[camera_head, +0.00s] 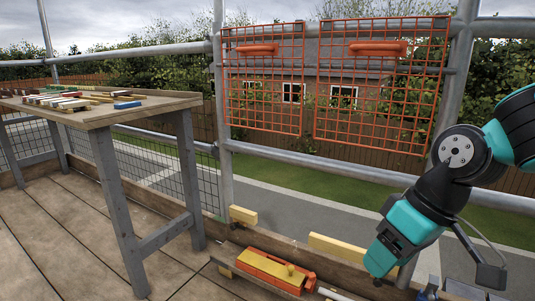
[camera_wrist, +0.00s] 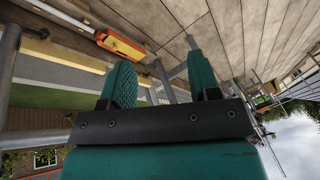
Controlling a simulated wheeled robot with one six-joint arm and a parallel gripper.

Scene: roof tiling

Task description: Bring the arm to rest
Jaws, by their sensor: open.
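My arm is bent at the right of the head view, with a teal link (camera_head: 405,235) slanting down to the lower right of the picture. In the wrist view my gripper (camera_wrist: 160,82) shows two teal fingers spread wide apart, with nothing between them. The one on the left has a ribbed pad. I cannot clearly make out the fingers in the head view.
An orange tool with a yellow top (camera_head: 272,268) lies low by the rail; its orange body also shows in the wrist view (camera_wrist: 121,46). A wooden workbench (camera_head: 95,114) with coloured pieces stands left. Orange mesh panels (camera_head: 330,95) hang on the guardrail. The plank floor (camera_head: 60,235) is clear.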

